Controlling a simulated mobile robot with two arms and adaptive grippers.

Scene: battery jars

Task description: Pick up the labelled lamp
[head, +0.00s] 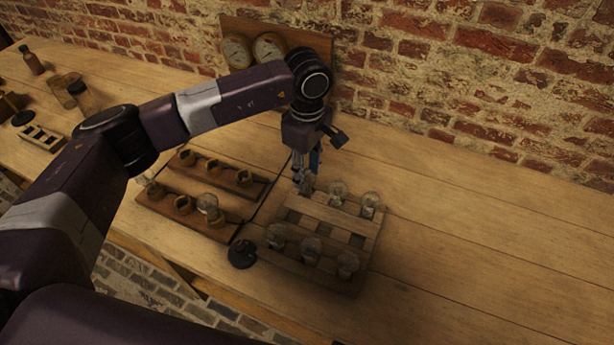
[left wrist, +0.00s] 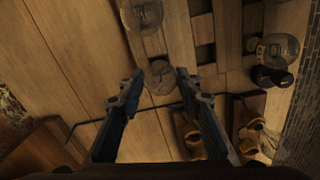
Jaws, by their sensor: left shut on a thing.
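My left gripper (head: 307,180) reaches down at the back left corner of a slatted wooden rack (head: 335,216). It is shut on a clear glass lamp (left wrist: 161,77), which shows between the fingertips in the left wrist view. Other glass lamps stand in the rack: two along the back, at the middle (head: 338,191) and right (head: 371,204), and three along the front (head: 277,235). I cannot read a label on the held lamp; its lower part is hidden. My right gripper is not in view.
Two wooden socket strips (head: 228,176) lie left of the rack; the front one bears glass lamps (head: 207,203). A dark round piece (head: 242,254) sits at the rack's front left. A gauge board (head: 285,34) stands at the brick wall. The table's right side is clear.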

